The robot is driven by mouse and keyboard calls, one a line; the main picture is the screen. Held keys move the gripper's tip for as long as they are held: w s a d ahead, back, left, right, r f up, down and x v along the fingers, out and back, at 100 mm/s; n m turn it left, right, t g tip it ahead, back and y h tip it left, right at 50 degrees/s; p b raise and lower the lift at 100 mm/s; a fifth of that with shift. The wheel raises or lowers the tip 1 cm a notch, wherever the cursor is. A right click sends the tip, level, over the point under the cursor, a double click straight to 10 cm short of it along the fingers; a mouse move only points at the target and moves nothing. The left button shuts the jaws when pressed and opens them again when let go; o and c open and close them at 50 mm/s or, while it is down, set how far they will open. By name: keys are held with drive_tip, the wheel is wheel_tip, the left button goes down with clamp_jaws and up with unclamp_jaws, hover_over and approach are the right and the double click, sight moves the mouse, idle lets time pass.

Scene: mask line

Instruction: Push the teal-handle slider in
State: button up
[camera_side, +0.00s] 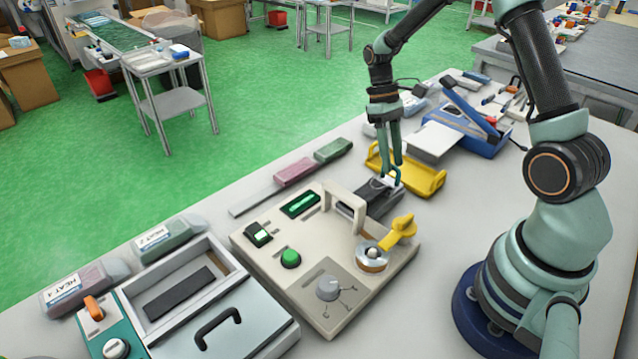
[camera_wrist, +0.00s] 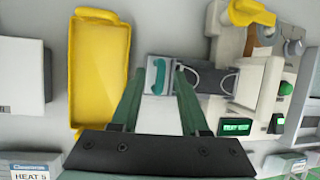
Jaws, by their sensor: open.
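The teal handle (camera_wrist: 157,77) stands on a pale slider plate at the end of a dark slide (camera_wrist: 205,78) in the wrist view. The slide sticks out from the cream machine (camera_side: 285,262) toward the yellow tray. In the side view the dark slide (camera_side: 375,205) shows at the machine's far right edge, and the handle is mostly hidden by my fingers. My gripper (camera_side: 392,175) is open, pointing down over the slide's outer end. In the wrist view my gripper (camera_wrist: 160,70) has one finger on either side of the handle; I cannot tell whether they touch it.
The yellow tray (camera_side: 425,178) lies close beyond the slide's outer end. A yellow lever (camera_side: 400,232), a green button (camera_side: 290,259) and a grey knob (camera_side: 329,287) stand on the machine. A blue device (camera_side: 470,125) is farther back. The table front right is clear.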

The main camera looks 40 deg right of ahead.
clamp_jaws()
drive_tip(key=shift+d, duration=0.1)
idle(1.2)
